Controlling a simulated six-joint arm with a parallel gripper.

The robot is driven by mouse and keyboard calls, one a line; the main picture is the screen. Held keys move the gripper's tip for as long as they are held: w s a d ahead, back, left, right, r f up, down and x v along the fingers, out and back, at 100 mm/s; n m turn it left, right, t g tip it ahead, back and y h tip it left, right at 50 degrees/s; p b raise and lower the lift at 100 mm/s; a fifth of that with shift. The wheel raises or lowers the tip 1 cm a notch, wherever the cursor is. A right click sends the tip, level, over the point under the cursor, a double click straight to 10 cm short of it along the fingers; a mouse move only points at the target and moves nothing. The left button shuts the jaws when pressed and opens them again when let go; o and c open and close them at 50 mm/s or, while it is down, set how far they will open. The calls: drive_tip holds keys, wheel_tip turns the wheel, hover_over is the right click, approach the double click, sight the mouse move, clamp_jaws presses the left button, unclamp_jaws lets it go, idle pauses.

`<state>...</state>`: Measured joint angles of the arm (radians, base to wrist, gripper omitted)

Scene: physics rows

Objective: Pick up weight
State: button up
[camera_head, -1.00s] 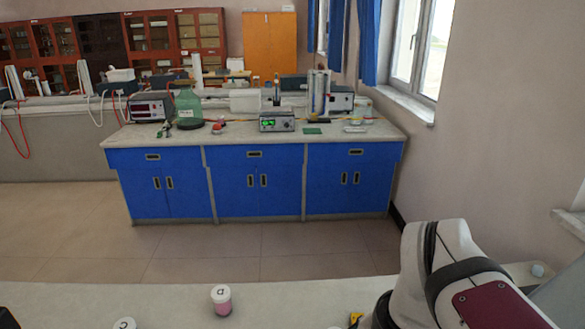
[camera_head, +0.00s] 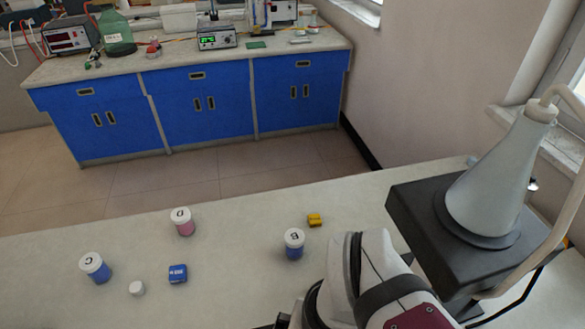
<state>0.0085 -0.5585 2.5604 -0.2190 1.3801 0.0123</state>
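I cannot tell for sure which thing is the weight. A small white cylinder (camera_head: 136,288) lies on the near bench (camera_head: 80,235), right of the white-lidded jar marked C (camera_head: 95,267). A small blue block with white marking (camera_head: 178,273) is to its right. A small yellow object (camera_head: 315,220) lies behind the jar marked B (camera_head: 294,243). A jar with pink contents and a marked lid (camera_head: 182,221) stands farther back. My white and maroon arm shows at the bottom right; my gripper is not visible.
A grey conical flask (camera_head: 493,185) stands on a black box (camera_head: 440,225) at the right, with a pale tube at its top. The bench between the jars is mostly clear. A blue cabinet bench (camera_head: 205,110) stands behind, across a floor gap.

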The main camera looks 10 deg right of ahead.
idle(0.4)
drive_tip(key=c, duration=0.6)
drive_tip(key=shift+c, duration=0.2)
